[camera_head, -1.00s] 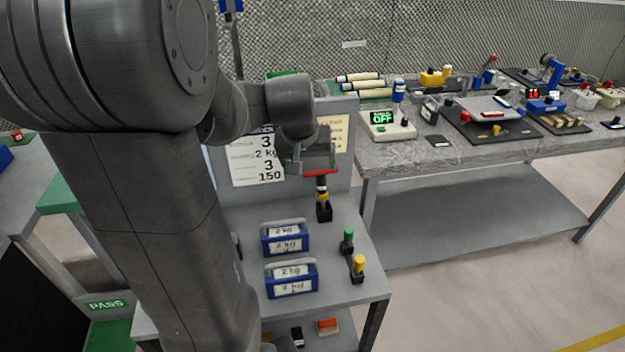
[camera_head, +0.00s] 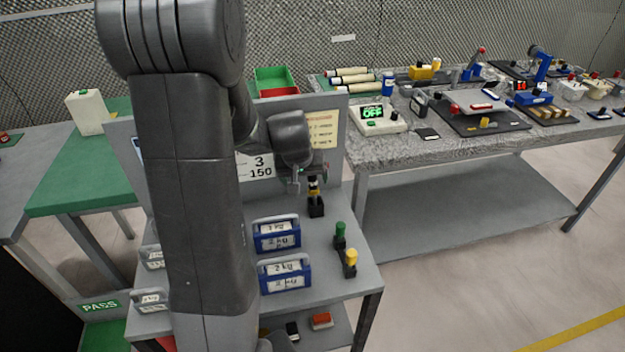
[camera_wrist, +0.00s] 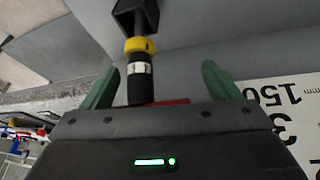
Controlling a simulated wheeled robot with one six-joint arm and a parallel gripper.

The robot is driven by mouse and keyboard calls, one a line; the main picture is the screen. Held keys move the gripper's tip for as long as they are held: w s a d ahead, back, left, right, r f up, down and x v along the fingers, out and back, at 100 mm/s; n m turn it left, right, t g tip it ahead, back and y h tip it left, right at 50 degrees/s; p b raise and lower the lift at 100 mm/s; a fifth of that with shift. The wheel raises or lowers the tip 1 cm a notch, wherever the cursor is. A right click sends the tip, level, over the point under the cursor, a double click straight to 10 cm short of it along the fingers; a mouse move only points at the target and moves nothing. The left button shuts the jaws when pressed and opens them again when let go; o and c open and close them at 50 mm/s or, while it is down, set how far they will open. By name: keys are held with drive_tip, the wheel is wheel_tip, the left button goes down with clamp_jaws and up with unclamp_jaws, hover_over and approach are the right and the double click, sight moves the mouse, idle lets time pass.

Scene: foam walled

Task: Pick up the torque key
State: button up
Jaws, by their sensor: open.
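The torque key, as I take it, is the upright tool (camera_head: 314,188) with a dark grip, a white label band and a yellow ring. It stands in a black holder (camera_head: 316,208) on the grey cart, near the back panel. My gripper (camera_head: 310,174) is just above it. In the wrist view, the key (camera_wrist: 139,72) lies between the two green fingers of my open gripper (camera_wrist: 158,78), nearer the left finger. Gaps show on both sides. The end of its grip is hidden behind the gripper body, where a red edge shows.
Blue 2 kg weights (camera_head: 277,234) stand left of the key. Green-topped (camera_head: 340,232) and yellow-topped (camera_head: 351,257) tools stand at the cart's right edge. The panel (camera_head: 343,150) with signs rises close behind. A workbench (camera_head: 450,146) with several devices is at right.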

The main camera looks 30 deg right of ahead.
drive_tip(key=shift+f, duration=0.25)
drive_tip(key=c, duration=1.1)
drive_tip(key=shift+w+r, duration=0.1)
drive_tip(key=shift+r+p, duration=4.15)
drive_tip(key=shift+r, duration=9.35)
